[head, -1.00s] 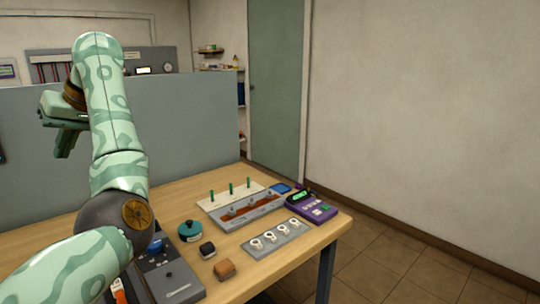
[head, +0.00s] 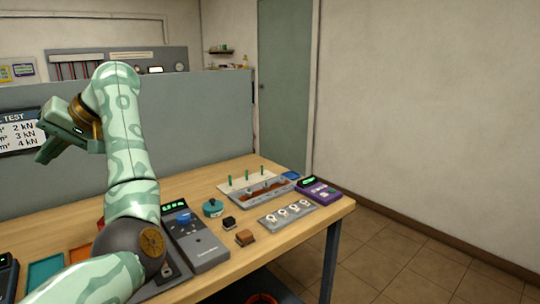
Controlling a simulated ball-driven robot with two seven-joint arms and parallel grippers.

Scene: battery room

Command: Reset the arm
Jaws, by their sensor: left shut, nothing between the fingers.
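My left arm comes in from the lower left of the head view and bends up over the table. Its gripper (head: 48,150) is raised at the left, in front of the grey partition and near a wall sign, well above the table. It is shut and empty, and its fingers point down and left. My right gripper does not show in the head view.
Floor at right is clear.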

